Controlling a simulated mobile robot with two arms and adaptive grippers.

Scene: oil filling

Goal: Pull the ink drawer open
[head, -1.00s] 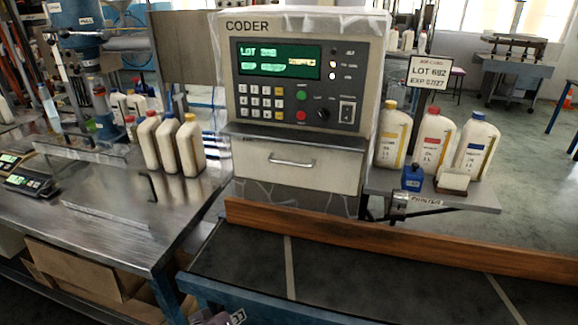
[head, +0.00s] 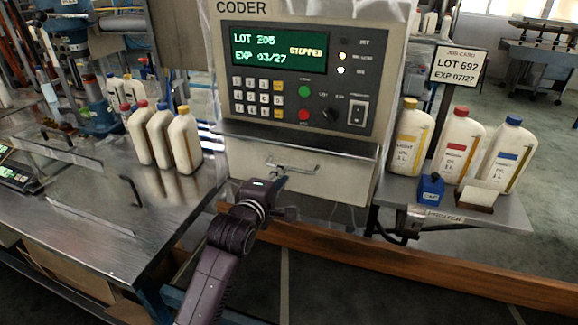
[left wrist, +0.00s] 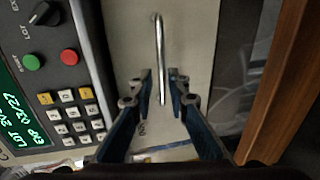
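The ink drawer (head: 340,187) is the pale metal front under the coder's panel, and it looks shut. Its silver bar handle (head: 292,166) is partly hidden by my left gripper (head: 280,181) in the head view. In the left wrist view the handle (left wrist: 158,45) runs up the picture on the drawer front (left wrist: 190,50). My left gripper (left wrist: 160,77) is open there, with one blue finger on each side of the handle and a gap to it on both sides. My right gripper is not in view.
The coder panel (head: 300,85) above reads LOT 205, EXP 03/27, STOPPED. A wooden rail (head: 400,262) runs below the drawer. A shelf at right (head: 400,193) holds bottles, a blue ink bottle (head: 431,189) and a stamp block. Three bottles stand on the left steel table (head: 85,205).

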